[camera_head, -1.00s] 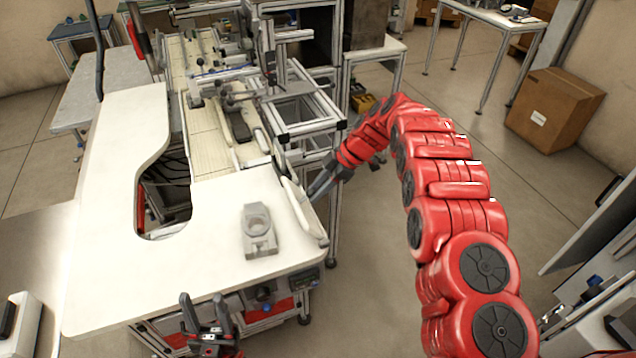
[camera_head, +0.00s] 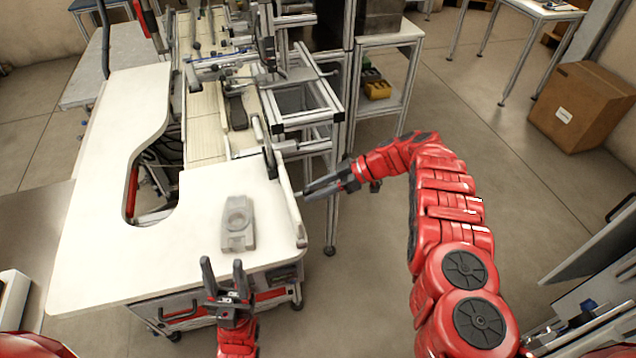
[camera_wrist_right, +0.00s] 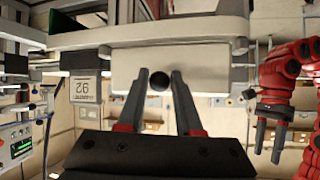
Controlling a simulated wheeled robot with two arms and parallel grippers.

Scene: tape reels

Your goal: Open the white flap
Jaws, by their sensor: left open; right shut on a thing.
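The white flap (camera_head: 284,197) is a long narrow panel along the right edge of the white table (camera_head: 95,235). In the right wrist view the flap (camera_wrist_right: 205,65) is a pale panel with a round black knob (camera_wrist_right: 157,81). My right gripper (camera_head: 302,195) reaches the flap from its right side. In the wrist view its two fingers (camera_wrist_right: 160,75) are on both sides of the knob, shut on it. My left gripper (camera_head: 222,264) is open and empty, fingers up, at the table's front edge. It also shows at the right of the wrist view (camera_wrist_right: 270,137).
A grey reel holder (camera_head: 238,225) stands on the table, left of the flap. An aluminium frame (camera_head: 300,120) is behind the flap. A cardboard box (camera_head: 582,105) sits on the floor at far right. The floor right of the flap is open around my right arm.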

